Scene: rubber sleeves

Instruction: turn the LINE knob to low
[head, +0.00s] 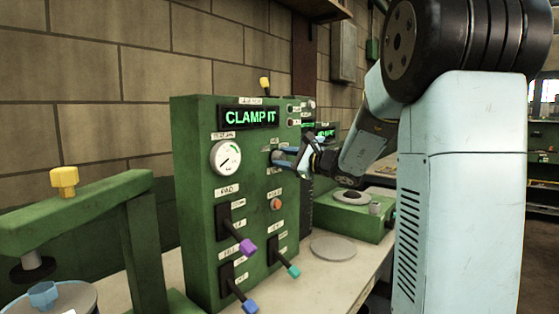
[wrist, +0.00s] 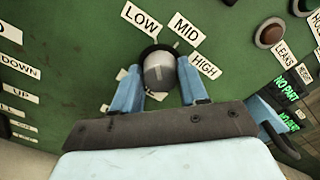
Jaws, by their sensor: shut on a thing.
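The knob (wrist: 158,72) is a grey round cap on a dark base on the green panel. LOW (wrist: 140,20), MID (wrist: 187,30) and HIGH (wrist: 205,66) labels fan around its upper side in the wrist view. A pale mark shows on its cap, but I cannot tell surely which label it points at. My gripper (wrist: 160,82) is shut on the knob, one blue finger on each side. In the head view my gripper (head: 287,158) reaches the panel front from the right and mostly hides the knob. I cannot read a LINE label.
A green clamp frame (head: 140,240) stands at left. A grey disc (head: 333,248) lies on the bench.

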